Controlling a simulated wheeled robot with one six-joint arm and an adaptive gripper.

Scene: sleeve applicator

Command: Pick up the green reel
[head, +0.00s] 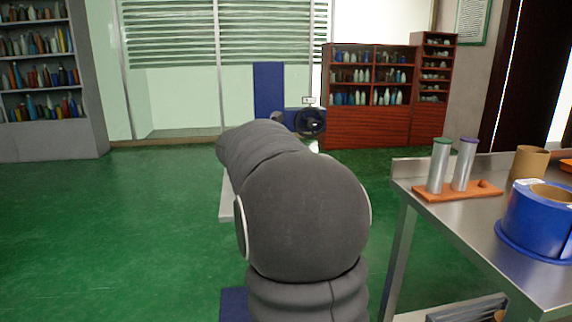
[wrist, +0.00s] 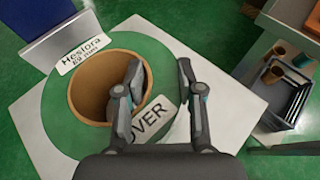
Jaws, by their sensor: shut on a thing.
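The green reel (wrist: 150,45) fills the left and middle of the wrist view, with a brown cardboard core (wrist: 88,84) and white labels, one reading "Heslora" and one ending in "OVER". My gripper (wrist: 160,68) straddles the reel's right side: one finger is inside the core, the other is at the outer edge. It is shut on the reel's wall. A pale platform (wrist: 28,150) shows beneath the reel; I cannot tell whether they touch. In the head view my arm hides the gripper and the reel.
A steel table (head: 455,225) stands at right with a blue reel (head: 530,225) and two capped cylinders on an orange base (head: 455,192). In the wrist view a grey crate (wrist: 286,92) sits at right. Shelves (head: 370,125) line the back. Green floor at left is clear.

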